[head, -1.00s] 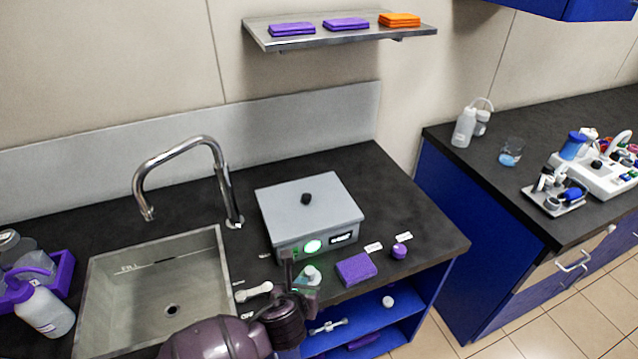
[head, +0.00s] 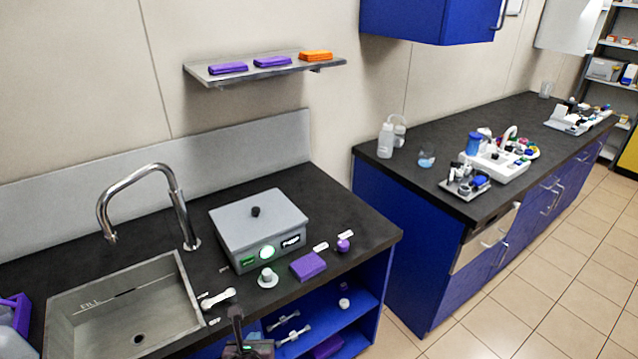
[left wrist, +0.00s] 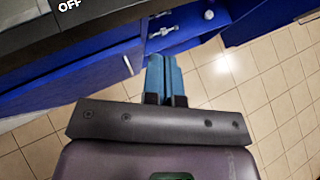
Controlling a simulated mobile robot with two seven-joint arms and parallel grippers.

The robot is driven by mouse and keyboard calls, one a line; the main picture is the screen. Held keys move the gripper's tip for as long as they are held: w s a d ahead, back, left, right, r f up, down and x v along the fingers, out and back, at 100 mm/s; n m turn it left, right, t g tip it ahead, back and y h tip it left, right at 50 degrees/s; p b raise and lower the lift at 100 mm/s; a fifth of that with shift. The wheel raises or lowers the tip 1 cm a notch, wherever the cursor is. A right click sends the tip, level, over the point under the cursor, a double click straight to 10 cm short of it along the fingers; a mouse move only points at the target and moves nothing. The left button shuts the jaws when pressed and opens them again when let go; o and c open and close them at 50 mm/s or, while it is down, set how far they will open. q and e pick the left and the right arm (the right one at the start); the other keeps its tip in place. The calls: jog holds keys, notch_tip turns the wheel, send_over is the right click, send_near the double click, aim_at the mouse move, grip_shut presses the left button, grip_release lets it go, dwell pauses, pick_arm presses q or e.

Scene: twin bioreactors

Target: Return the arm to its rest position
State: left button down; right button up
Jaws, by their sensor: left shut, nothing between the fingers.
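My left gripper (head: 236,322) shows at the bottom of the head view, in front of the sink counter's front edge and low beside the open blue shelf. In the left wrist view its two blue fingers (left wrist: 165,78) lie together, shut and empty, over the tiled floor near the blue cabinet. It touches nothing that I can see. My right gripper is not in view.
The counter carries a sink (head: 130,310), a grey lidded box (head: 258,225) with a green light, and a purple block (head: 308,265). An open blue shelf (head: 350,318) lies below. A second counter (head: 440,170) stands right, with free tiled floor (head: 500,320) before it.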

pick_arm(q)
jog(key=w+d+r+n+t+h, duration=0.1)
jog(key=w+d+r+n+h, duration=0.2)
jog(key=n, duration=1)
jog(key=s+a+f+n+y+b, duration=0.1)
jog(key=s+a+f+n, duration=0.3)
jog(key=s+a+n, duration=0.4)
jog(key=s+a+f+n+y+b, duration=0.1)
jog(key=s+a+f+n, duration=0.3)
jog(key=s+a+n, duration=0.5)
jog(key=s+n+b, duration=0.1)
jog(key=s+n, duration=0.1)
jog(key=n, duration=0.2)
jog(key=shift+y, duration=0.3)
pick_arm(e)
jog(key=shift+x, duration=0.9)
